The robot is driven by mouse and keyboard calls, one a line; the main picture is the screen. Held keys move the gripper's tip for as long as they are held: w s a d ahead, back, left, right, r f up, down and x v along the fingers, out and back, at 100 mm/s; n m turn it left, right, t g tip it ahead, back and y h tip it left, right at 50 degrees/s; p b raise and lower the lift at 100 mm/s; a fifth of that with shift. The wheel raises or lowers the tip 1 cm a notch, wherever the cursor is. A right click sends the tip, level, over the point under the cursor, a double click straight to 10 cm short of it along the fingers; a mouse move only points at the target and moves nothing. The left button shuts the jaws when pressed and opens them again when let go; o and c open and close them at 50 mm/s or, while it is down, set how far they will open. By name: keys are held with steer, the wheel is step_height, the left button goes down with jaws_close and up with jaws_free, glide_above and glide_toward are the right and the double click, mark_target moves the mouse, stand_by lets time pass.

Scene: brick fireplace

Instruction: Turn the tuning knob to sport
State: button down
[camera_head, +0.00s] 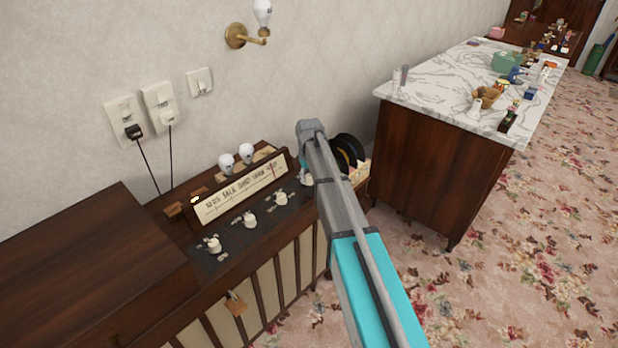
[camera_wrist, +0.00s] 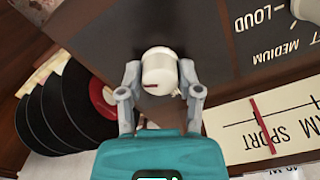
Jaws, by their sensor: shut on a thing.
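The tuning knob (camera_wrist: 158,68) is white with a small red mark and shows in the wrist view on the radio's dark panel. My gripper (camera_wrist: 160,78) is shut on it, one finger on each side. In the head view my arm hides most of this contact. The cream station dial (camera_head: 240,190) ends at its right with the word SPORT. Its red needle (camera_head: 272,170) stands near that right end. In the wrist view the needle (camera_wrist: 262,120) lies by the word SPORT, but its exact alignment is hard to tell.
Other white knobs (camera_head: 249,219) line the panel to the left. Two bulbs (camera_head: 236,157) stand behind the dial. Black records (camera_wrist: 62,105) stand beside the radio. A marble-topped cabinet (camera_head: 440,75) with several items stands to the right. Patterned carpet is open in front.

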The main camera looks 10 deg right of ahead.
mark_target(309, 176)
steer(key=shift+m, duration=0.3)
steer(key=shift+c, duration=1.4)
jaws_free()
steer(key=shift+n, duration=0.4)
steer(key=shift+r, duration=0.15)
step_height(309, 176, up, 14)
steer(key=p, duration=1.4)
steer(key=shift+f, duration=0.25)
steer(key=s+r+m+p, duration=0.1)
steer(key=s+r+p, duration=0.1)
steer(key=s, duration=1.2)
steer(key=s+r+m+p, duration=0.1)
steer(key=s+r+p, duration=0.1)
steer(key=s, duration=1.3)
steer(key=shift+a+r, duration=0.2)
steer(key=shift+r, duration=0.15)
